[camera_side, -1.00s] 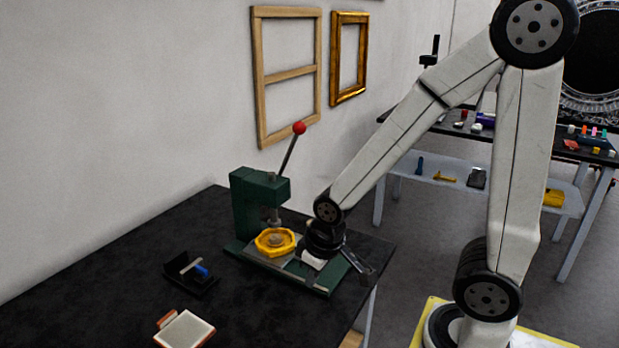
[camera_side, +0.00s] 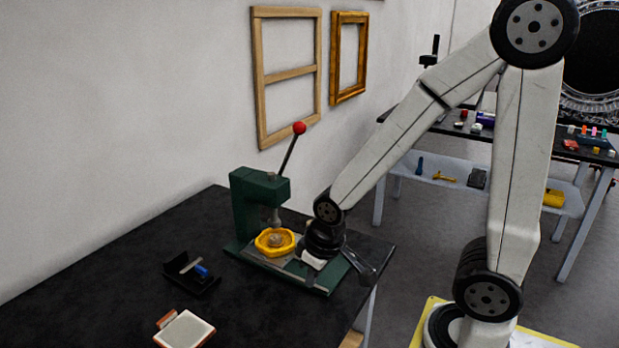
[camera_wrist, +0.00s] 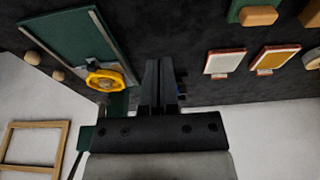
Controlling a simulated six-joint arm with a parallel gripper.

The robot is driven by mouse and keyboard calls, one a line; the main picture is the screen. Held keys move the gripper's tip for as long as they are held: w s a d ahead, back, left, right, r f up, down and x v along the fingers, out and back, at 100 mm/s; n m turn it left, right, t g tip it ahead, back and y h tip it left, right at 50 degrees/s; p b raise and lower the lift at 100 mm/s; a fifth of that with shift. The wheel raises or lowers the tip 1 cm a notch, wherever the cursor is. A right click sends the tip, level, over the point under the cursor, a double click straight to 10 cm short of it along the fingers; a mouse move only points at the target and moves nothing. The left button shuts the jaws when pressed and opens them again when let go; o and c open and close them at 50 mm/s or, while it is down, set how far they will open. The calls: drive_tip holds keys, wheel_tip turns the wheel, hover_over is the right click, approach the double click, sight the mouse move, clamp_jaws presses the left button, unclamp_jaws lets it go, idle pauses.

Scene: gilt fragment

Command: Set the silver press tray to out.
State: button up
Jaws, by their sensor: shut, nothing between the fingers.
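The green press (camera_side: 262,198) with a red-knobbed lever stands near the back edge of the black table. A yellow eight-sided piece (camera_side: 275,242) sits under its ram; it also shows in the wrist view (camera_wrist: 105,79). Silver metal (camera_side: 292,266) shows on the press base beside the yellow piece. I take it for the tray, partly hidden by my wrist, and its exact position is unclear. My gripper (camera_side: 365,270) is at the right end of the press base, shut and empty. In the wrist view its fingers (camera_wrist: 161,80) point away, beside the base; contact cannot be told.
A black holder with a blue part (camera_side: 196,272) and a red-edged pale block (camera_side: 184,330) lie on the table at front left. A white wall with frames (camera_side: 286,75) rises behind the press. The front middle of the table is clear.

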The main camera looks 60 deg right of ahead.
drive_tip(key=o, duration=0.6)
drive_tip(key=shift+w+d, duration=0.1)
drive_tip(key=w+d+f+n, duration=0.1)
drive_tip(key=w+d, duration=0.3)
drive_tip(key=d, duration=0.2)
drive_tip(key=w+d+f+n+t+y, duration=0.1)
drive_tip(key=w+d+f+n, duration=0.1)
drive_tip(key=w+d, duration=0.2)
drive_tip(key=w+d+f+n, duration=0.1)
drive_tip(key=w+d, duration=0.3)
drive_tip(key=d, duration=0.6)
drive_tip(key=shift+d+f+n+t+y, duration=0.15)
drive_tip(key=shift+f+n+t+y, duration=0.15)
drive_tip(key=shift+f+y, duration=0.1)
drive_tip(key=shift+f, duration=0.1)
drive_tip(key=shift+x, duration=3.75)
clamp_jaws()
